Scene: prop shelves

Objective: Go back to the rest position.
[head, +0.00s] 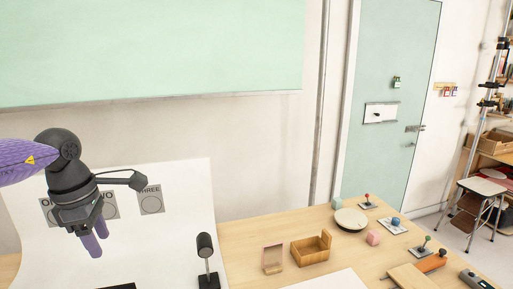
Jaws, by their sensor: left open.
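My left gripper (95,240) is at the left of the head view, pointing down with its purple fingers. It is open, with nothing seen between the fingers. It hangs in front of a white backdrop (185,200) that carries several grey cards, one marked THREE (150,200). The arm and gripper partly cover the other cards. My right gripper is not in view.
A wooden table (260,227) holds a black stand (206,262), a small pinkish box (272,259), a wooden box (311,249), a round pale disc (351,219) and several small joystick-like props. A green door (390,100) and a stool (482,188) stand beyond.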

